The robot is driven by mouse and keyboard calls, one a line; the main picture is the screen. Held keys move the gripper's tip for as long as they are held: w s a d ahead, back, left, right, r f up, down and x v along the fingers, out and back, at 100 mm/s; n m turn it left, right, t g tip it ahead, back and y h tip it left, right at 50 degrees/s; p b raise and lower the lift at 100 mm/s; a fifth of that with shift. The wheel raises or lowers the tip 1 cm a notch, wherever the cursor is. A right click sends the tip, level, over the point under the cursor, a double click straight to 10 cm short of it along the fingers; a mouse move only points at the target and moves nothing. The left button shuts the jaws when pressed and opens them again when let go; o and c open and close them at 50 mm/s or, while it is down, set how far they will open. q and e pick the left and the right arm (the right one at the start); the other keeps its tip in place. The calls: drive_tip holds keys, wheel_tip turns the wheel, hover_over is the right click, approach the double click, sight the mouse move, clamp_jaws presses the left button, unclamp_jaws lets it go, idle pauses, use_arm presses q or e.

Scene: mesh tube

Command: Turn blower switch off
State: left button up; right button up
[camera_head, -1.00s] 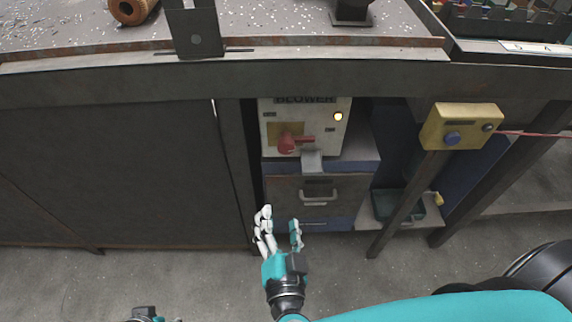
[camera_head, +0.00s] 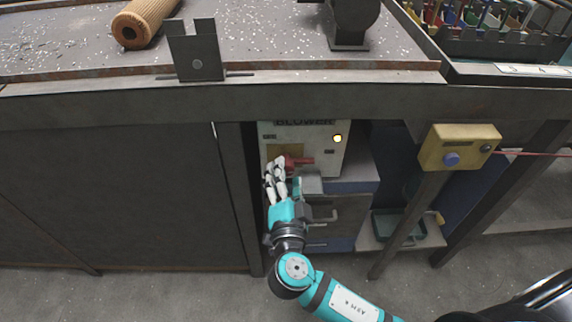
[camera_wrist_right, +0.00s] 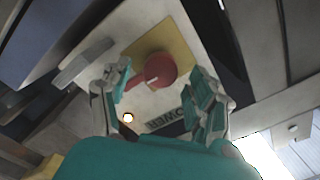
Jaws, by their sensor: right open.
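The blower box (camera_head: 325,150) is a white panel under the bench edge, with a BLOWER label and a lit lamp (camera_head: 337,138). Its red rotary switch (camera_head: 298,162) sits on a yellow plate, with its handle pointing right in the head view. My right gripper (camera_head: 284,175) is open just in front of the switch and partly covers the plate. In the right wrist view the red switch (camera_wrist_right: 157,71) lies between and just beyond the open fingers (camera_wrist_right: 168,98); I see no clear contact. The lamp (camera_wrist_right: 128,118) is lit there too. My left gripper is not in view.
A grey bracket (camera_head: 311,180) juts out below the switch, above a drawer. A yellow control box (camera_head: 458,147) with a blue button stands on a post to the right. The bench edge (camera_head: 220,101) overhangs the panel. Dark cabinet doors (camera_head: 110,190) fill the left.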

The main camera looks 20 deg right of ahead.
drive_tip(key=shift+x, duration=1.45)
drive_tip(key=shift+c, duration=0.3)
drive_tip(key=c, duration=1.1)
